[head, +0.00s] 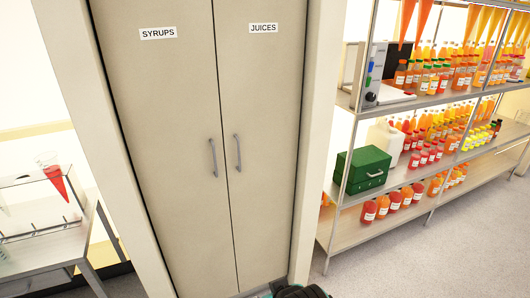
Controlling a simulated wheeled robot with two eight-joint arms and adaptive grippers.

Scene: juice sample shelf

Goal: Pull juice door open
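The juice door (262,130) is the right leaf of a beige double cupboard, with a "JUICES" label (263,28) near its top. Its grey vertical handle (237,152) sits at the leaf's left edge, close to the seam. The left leaf is the syrups door (165,130), labelled "SYRUPS", with its own handle (213,157) just left of the seam. Both leaves look shut and flush. Neither gripper can be made out. A dark rounded piece with teal at the bottom edge seems to be part of me.
A metal shelf rack (335,220) with several juice bottles and a green box (363,171) stands right of the door frame. A metal table (45,246) with a red cone-shaped vessel (56,181) stands at left. Grey floor (440,255) is clear at lower right.

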